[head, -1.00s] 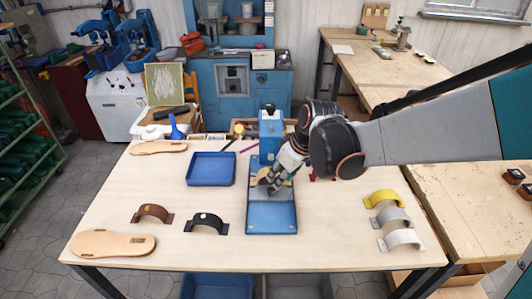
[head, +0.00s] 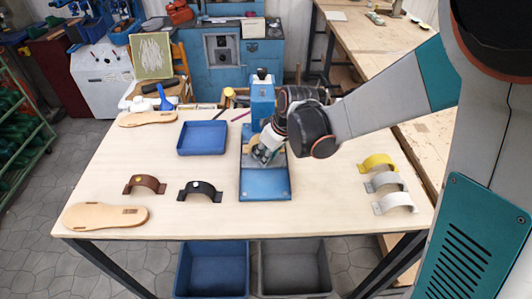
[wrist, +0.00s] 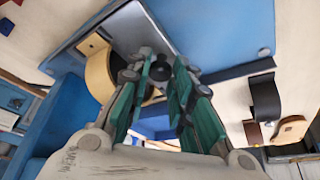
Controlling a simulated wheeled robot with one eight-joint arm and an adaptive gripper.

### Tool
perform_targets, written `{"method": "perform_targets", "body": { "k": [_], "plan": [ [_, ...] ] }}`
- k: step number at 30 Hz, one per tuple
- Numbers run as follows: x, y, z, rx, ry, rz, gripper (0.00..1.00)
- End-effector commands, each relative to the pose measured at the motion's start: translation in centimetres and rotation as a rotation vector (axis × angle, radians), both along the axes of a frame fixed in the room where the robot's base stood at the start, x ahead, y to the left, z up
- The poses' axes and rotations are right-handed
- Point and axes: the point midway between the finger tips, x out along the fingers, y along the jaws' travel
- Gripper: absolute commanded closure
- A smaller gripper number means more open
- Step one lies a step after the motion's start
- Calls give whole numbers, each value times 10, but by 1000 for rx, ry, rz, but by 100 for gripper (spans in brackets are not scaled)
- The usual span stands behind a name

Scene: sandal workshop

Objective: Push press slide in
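The blue press (head: 262,98) stands upright at the back of the table, and its blue base (head: 265,187) extends toward me. A grey slide plate (head: 277,160) lies on the base below the press. A tan curved piece (wrist: 99,76) stands on the grey plate in the wrist view. My gripper (head: 260,158) is low over the plate, just in front of the press column. In the wrist view its green-padded fingers (wrist: 165,68) point at the press, with a dark round knob (wrist: 162,71) between their tips. Whether they grip it is unclear.
A blue tray (head: 203,150) is left of the press. Brown (head: 145,183) and black (head: 201,190) straps and wooden soles (head: 106,216) lie on the left. Yellow (head: 378,161) and pale straps (head: 395,201) lie on the right. The table front is clear.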

Motion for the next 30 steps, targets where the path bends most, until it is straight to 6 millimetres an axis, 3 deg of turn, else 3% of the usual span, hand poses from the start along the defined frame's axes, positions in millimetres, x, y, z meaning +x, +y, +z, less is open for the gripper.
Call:
{"method": "perform_targets", "body": {
  "k": [6,14,22,23,30],
  "plan": [
    [3,0,0,0,0,0,100],
    [37,-2,0,0,-1,0,100],
    [40,-1,1,1,-5,-1,100],
    [40,-1,1,1,-6,-1,73],
    [38,-1,1,0,-3,-1,71]
  ]
}}
